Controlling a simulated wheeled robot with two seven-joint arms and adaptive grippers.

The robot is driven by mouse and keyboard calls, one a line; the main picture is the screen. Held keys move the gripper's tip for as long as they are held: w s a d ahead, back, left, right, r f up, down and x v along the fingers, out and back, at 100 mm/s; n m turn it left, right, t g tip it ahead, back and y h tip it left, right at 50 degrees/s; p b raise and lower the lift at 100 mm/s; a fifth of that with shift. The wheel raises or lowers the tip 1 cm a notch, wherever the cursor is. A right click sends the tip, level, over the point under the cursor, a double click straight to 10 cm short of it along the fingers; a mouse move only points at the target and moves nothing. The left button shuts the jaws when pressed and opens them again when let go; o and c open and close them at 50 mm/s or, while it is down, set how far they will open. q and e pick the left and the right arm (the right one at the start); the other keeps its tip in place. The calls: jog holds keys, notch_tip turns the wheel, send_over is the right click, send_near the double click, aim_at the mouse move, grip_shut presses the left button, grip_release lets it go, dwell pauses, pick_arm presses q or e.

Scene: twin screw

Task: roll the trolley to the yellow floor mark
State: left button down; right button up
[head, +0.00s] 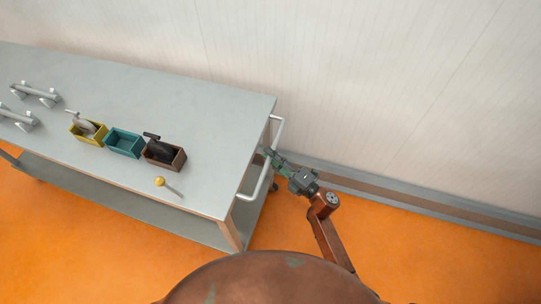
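The trolley (190,105) is a grey metal table with a lower shelf (120,200). It stands along the wall at the left and centre of the head view. A pale bar handle (262,185) is on its right end. My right gripper (271,156) is at the middle of this handle, with its fingers overlapping the bar. The fingers are small and dark here, so I cannot tell whether they are closed around it. My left gripper is not in view. No yellow floor mark shows in this view.
On the trolley top are a yellow bin (88,138), a teal bin (123,153) and a brown bin (165,165). A yellow-knobbed pin (160,182) and grey metal fixtures (35,95) also lie there. A wall (400,90) runs behind. Orange floor (430,255) is clear at the right.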

grip_shut()
jog(key=shift+a, duration=0.15)
dwell(0.4)
